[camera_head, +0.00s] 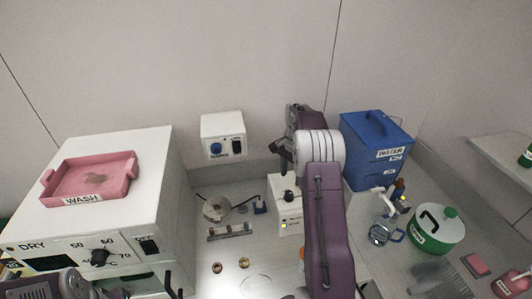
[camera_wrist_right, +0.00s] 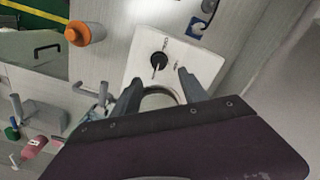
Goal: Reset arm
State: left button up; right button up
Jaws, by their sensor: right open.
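My right arm rises from the bottom middle of the head view, purple with a white ribbed joint. Its gripper (camera_head: 284,152) is small and partly hidden there. In the right wrist view the two grey fingers of this gripper (camera_wrist_right: 160,90) stand apart with nothing between them. Beyond them is a white control box (camera_wrist_right: 165,62) with a black knob, which also shows beside my arm in the head view (camera_head: 285,208). Part of my left arm shows at the bottom left of the head view, and its fingers cannot be made out.
A white DRY oven (camera_head: 150,165) bears a pink WASH tray (camera_head: 131,172). A blue lidded box (camera_head: 376,130), a glass jug (camera_head: 380,235) and a green-and-white container (camera_head: 437,232) stand at right. An orange-capped bottle (camera_wrist_right: 84,33) shows near the gripper. A white wall unit (camera_head: 223,134) hangs behind.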

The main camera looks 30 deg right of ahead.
jog(key=shift+a, duration=0.1)
jog(key=s+a+r+n+b, duration=0.1)
jog(key=a+r+n, duration=0.15)
jog(key=a, duration=0.55)
jog(key=s+a+r+n+b, duration=0.1)
jog(key=s+a+r+n, duration=0.15)
jog(key=a, duration=0.55)
jog(key=s+a+f+n, duration=0.3)
jog(key=s+f+n, duration=0.1)
jog(key=s, duration=0.4)
jog(key=s+a+f+n+t, duration=0.1)
jog(key=s+a+f+n, duration=0.2)
jog(key=s, duration=0.5)
jog(key=shift+s+a+f+n, duration=0.15)
jog(key=shift+a+f+n, duration=0.25)
jog(key=shift+f+n, duration=0.75)
